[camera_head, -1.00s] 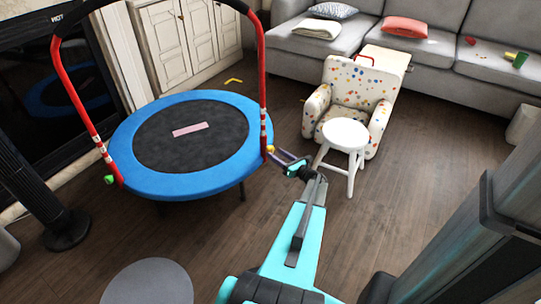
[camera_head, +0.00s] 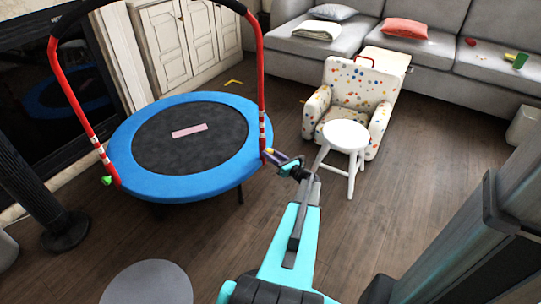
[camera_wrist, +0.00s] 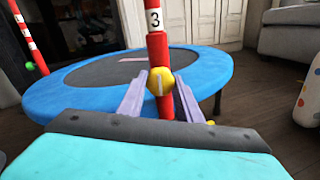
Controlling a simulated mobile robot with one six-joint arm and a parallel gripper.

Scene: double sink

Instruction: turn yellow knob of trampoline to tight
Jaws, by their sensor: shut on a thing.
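The trampoline (camera_head: 178,184) has a blue rim, a dark mat and a red handle frame. The yellow knob (camera_wrist: 161,81) sits on the red post on its right side, below a "3" label, with a pale, roughly upright mark on its face. In the head view the yellow knob (camera_head: 268,151) is small and partly covered by my fingers. My gripper (camera_head: 271,154) is at the post. In the wrist view my gripper (camera_wrist: 160,88) has a finger on each side of the knob, shut on it. A green knob (camera_head: 107,180) is on the left post.
A white stool (camera_head: 346,135) and a dotted armchair (camera_head: 357,86) stand right of my gripper. A grey sofa (camera_head: 440,60) is behind. A round grey top (camera_head: 148,283) is at the front.

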